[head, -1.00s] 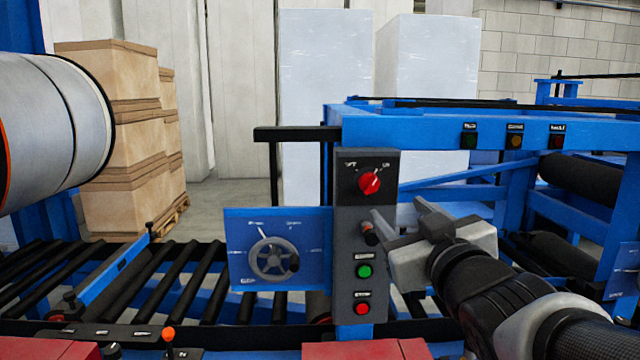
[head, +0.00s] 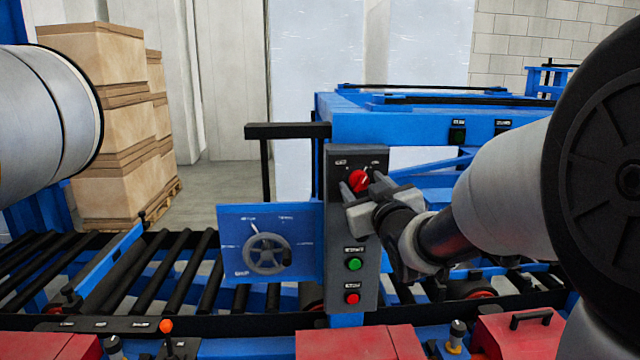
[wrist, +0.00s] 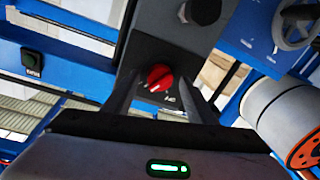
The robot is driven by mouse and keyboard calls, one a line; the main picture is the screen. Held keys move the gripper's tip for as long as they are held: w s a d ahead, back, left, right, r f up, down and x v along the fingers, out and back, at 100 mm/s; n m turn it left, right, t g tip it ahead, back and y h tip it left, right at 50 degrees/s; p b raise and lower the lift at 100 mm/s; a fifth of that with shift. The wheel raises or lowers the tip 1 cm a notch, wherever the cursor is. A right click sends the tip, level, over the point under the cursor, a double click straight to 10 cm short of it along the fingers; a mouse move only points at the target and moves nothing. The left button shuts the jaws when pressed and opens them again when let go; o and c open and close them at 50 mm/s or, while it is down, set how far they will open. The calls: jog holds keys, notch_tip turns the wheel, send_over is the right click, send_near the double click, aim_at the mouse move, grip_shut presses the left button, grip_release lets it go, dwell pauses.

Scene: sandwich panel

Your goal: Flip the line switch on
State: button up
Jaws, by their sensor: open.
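The red rotary switch (head: 359,180) sits near the top of the grey control panel (head: 340,240), with small labels above it that are too blurred to read for certain. In the wrist view the red switch (wrist: 160,76) lies between my two fingers. My gripper (head: 362,185) is open in front of it, one finger on each side. I cannot tell whether the fingers touch it. My gripper (wrist: 158,85) holds nothing. A black knob (wrist: 204,10) shows on the same panel in the wrist view; in the head view my gripper hides it.
Below on the panel are a green button (head: 354,264) and a red button (head: 352,298). A blue plate with a handwheel (head: 266,254) stands close at left. A blue frame beam (head: 420,128) runs behind to the right. Rollers (head: 130,265) lie at lower left.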

jog(key=shift+c, duration=0.4)
jog(key=c, duration=1)
jog(key=shift+o, duration=0.2)
jog(key=shift+f+m+b, duration=0.3)
jog(key=shift+m+b, duration=0.1)
jog(key=shift+b, duration=0.35)
jog(key=shift+m+b, duration=0.5)
jog(key=shift+b, duration=0.1)
jog(key=shift+r+m+b, duration=0.2)
jog(key=shift+m+b, duration=0.15)
jog(key=shift+m, duration=0.35)
jog(key=o, duration=1)
jog(key=shift+o, duration=0.2)
jog(key=shift+s, duration=0.1)
